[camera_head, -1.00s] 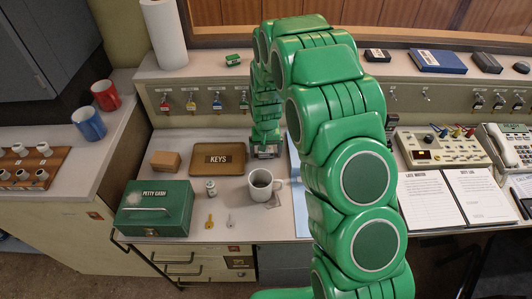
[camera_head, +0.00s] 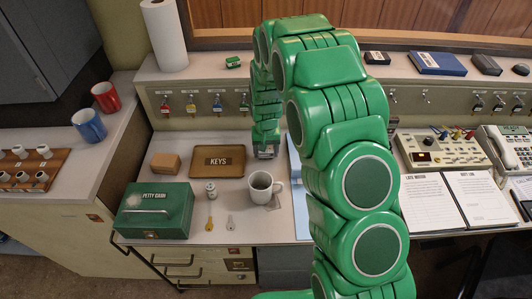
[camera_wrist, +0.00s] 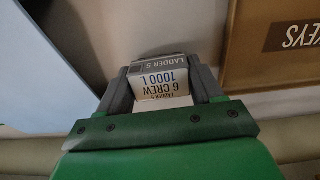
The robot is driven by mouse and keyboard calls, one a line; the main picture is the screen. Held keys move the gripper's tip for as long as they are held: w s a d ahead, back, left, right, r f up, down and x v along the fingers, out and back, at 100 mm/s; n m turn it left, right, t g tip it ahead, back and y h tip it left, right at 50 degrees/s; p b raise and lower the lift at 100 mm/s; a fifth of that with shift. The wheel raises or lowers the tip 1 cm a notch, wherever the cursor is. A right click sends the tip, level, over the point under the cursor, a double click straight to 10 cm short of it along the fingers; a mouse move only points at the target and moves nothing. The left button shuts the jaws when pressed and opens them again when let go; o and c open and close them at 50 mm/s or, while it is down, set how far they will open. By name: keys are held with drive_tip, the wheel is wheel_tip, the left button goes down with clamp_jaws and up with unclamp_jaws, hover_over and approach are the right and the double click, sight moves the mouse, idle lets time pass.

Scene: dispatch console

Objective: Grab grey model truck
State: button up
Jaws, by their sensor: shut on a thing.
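My gripper (camera_wrist: 165,86) is shut on the grey model truck (camera_wrist: 162,88), seen in the wrist view as a small boxy grey thing. Its pale end face reads "6 CREW 1000 L" and its grey face reads "LADDER 5". The fingers press its two sides. In the head view my gripper (camera_head: 267,152) points down at the counter, just right of the KEYS tray (camera_head: 195,170). The truck is too small and covered to make out clearly there. I cannot tell whether it still touches the counter.
A blue folder edge (camera_head: 299,190) lies to the right. A green model truck (camera_head: 233,62) sits on the ledge behind.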

drive_tip(key=s+d+r, duration=0.3)
drive_tip(key=s+r, duration=0.9)
drive_tip(key=s, duration=0.1)
drive_tip(key=shift+s, duration=0.35)
